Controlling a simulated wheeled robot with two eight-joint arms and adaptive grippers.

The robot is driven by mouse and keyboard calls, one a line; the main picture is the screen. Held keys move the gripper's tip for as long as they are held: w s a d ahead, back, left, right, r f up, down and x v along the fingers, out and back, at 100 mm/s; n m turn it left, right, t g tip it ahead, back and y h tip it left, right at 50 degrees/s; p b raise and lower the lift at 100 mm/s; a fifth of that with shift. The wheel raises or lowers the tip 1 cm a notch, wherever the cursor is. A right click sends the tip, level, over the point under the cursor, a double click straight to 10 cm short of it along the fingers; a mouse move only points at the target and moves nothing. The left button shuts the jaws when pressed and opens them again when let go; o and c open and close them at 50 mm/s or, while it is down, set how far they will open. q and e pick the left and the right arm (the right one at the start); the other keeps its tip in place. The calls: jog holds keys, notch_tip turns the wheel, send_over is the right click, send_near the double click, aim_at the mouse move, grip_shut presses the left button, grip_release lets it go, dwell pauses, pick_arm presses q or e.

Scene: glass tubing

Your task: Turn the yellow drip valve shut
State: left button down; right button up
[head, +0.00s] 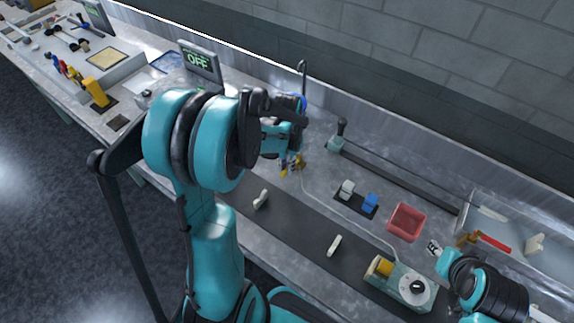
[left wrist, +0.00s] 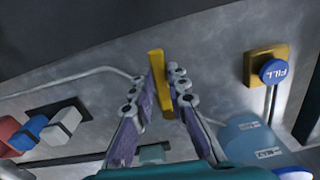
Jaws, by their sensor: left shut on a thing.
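The yellow drip valve shows in the left wrist view as a long flat yellow handle (left wrist: 157,72), running nearly top to bottom of the picture between my fingers. My left gripper (left wrist: 166,88) is shut on this handle. In the head view the left gripper (head: 291,165) is at the back of the bench, and only small bits of yellow show there; my arm hides much of it. A pale thin tube (left wrist: 90,77) runs up to the valve from the left. My right gripper (head: 434,248) is at the lower right, its jaws too small to judge.
A blue FILL button (left wrist: 273,71) sits right of the valve. A red bin (head: 406,221), white block (head: 346,189) and blue block (head: 370,202) stand right of my left gripper. A control box (head: 400,285) is in front. A screen (head: 200,63) reads OFF.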

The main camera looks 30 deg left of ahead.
pick_arm(q)
jog(key=a+m, duration=0.1)
jog(key=m, duration=0.1)
jog(key=a+m, duration=0.1)
jog(key=m, duration=0.1)
jog(key=shift+w+a+b, duration=0.15)
jog(key=shift+w+b, duration=0.2)
jog(key=shift+w, duration=0.05)
jog(key=m, duration=0.1)
jog(key=w+a+m, duration=0.1)
jog(key=m, duration=0.1)
jog(key=a+m, duration=0.1)
jog(key=shift+w+m, duration=0.35)
jog(key=shift+m, duration=0.05)
jog(key=w+m, duration=0.1)
jog(key=m, duration=0.1)
jog(key=w+a+m, duration=0.1)
jog(key=m, duration=0.1)
jog(key=shift+w+b, duration=0.1)
jog(key=shift+b, duration=0.3)
jog(key=shift+w+a+m, duration=0.1)
jog(key=shift+w+m, duration=0.45)
jog(key=shift+m, duration=0.5)
jog(key=shift+w+m, duration=0.55)
jog(key=shift+m, duration=0.5)
jog(key=c, duration=1.5)
grip_release()
